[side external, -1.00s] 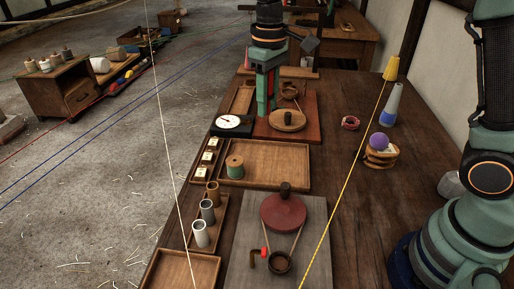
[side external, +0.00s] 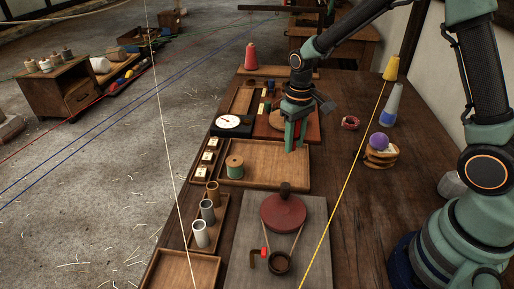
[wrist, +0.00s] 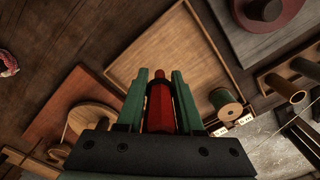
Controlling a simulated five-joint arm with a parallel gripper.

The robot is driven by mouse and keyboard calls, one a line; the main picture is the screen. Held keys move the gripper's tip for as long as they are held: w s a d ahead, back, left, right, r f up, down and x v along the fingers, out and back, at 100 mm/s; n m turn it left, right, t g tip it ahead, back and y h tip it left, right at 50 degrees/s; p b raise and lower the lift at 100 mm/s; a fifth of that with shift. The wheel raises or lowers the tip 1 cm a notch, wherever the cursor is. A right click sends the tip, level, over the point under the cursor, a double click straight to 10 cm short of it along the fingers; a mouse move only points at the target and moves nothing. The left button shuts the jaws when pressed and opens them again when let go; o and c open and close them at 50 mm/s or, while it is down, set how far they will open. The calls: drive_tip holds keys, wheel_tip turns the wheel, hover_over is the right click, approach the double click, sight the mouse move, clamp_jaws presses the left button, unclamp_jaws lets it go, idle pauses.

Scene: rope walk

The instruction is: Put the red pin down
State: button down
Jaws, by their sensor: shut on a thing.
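My gripper (side external: 294,146) points down over the back right part of the shallow wooden tray (side external: 268,180). In the wrist view its green fingers (wrist: 160,74) are shut on the red pin (wrist: 160,108), which lies between them with its narrower tip toward the tray floor. The tray also fills the upper middle of the wrist view (wrist: 165,50). I cannot tell how far the pin is above the tray.
A green spool (side external: 235,167) stands in the tray's left part; the rest of its floor is bare. Behind are a reddish board (side external: 312,133) with a round wooden disc and a dial (side external: 232,123). In front stands a red disc (side external: 283,211) on a grey board. A yellow cord (side external: 345,173) runs at right.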

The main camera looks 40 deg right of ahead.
sight(291, 168)
drive_tip(key=shift+f, duration=3.1)
drive_tip(key=shift+f, duration=0.1)
drive_tip(key=c, duration=0.5)
unclamp_jaws()
drive_tip(key=shift+c, duration=0.2)
wheel_tip(291, 168, up, 12)
drive_tip(key=shift+r, duration=0.2)
drive_tip(key=s+r+t, duration=0.5)
drive_tip(key=s+r, duration=0.6)
drive_tip(key=s, duration=0.1)
drive_tip(key=shift+s+d+r+t, duration=0.2)
drive_tip(key=shift+s+r+t, duration=0.1)
drive_tip(key=shift+s, duration=0.1)
